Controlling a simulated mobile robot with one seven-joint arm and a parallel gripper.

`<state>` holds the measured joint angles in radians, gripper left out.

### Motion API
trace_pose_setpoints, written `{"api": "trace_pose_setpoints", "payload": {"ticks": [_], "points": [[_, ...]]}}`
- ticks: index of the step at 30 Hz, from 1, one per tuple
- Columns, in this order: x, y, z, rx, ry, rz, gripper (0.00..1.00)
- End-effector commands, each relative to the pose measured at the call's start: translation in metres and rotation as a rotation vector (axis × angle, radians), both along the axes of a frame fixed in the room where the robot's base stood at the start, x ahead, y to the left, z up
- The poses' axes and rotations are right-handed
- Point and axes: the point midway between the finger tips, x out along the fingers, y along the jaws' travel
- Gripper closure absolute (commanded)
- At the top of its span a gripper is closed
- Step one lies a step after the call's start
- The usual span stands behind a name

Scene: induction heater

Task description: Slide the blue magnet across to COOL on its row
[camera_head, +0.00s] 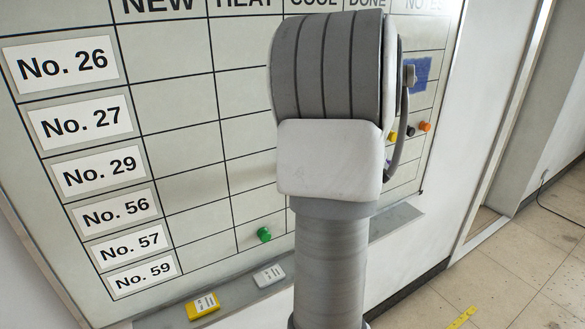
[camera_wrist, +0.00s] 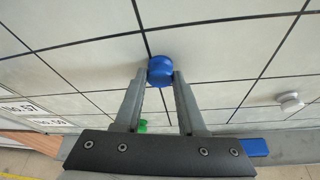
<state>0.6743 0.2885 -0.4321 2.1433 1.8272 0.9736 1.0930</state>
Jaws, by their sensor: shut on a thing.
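In the wrist view, the blue magnet (camera_wrist: 161,70) is a round knob on the face of the white board (camera_wrist: 215,68). My gripper (camera_wrist: 162,77) has one finger on each side of it and is shut on it. The magnet sits close beside a dark column line that runs past its left side. In the head view, my arm covers the magnet, my fingertips and much of the middle of the board (camera_head: 172,68). The COOL heading (camera_head: 314,3) is partly visible above my arm. I cannot tell from these views which cell the magnet is in.
A green magnet (camera_head: 265,234) sits low in the HEAT column; it also shows in the wrist view (camera_wrist: 142,126). A white magnet (camera_wrist: 290,102) is to the right. A yellow block (camera_head: 202,305) lies on the ledge.

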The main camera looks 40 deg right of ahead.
Motion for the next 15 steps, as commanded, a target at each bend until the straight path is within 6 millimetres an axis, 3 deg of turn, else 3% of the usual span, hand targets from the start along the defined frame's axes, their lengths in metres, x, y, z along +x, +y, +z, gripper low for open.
{"api": "trace_pose_setpoints", "payload": {"ticks": [15], "points": [[-0.005, -0.026, 0.002, -0.001, -0.002, 0.0, 1.0]]}}
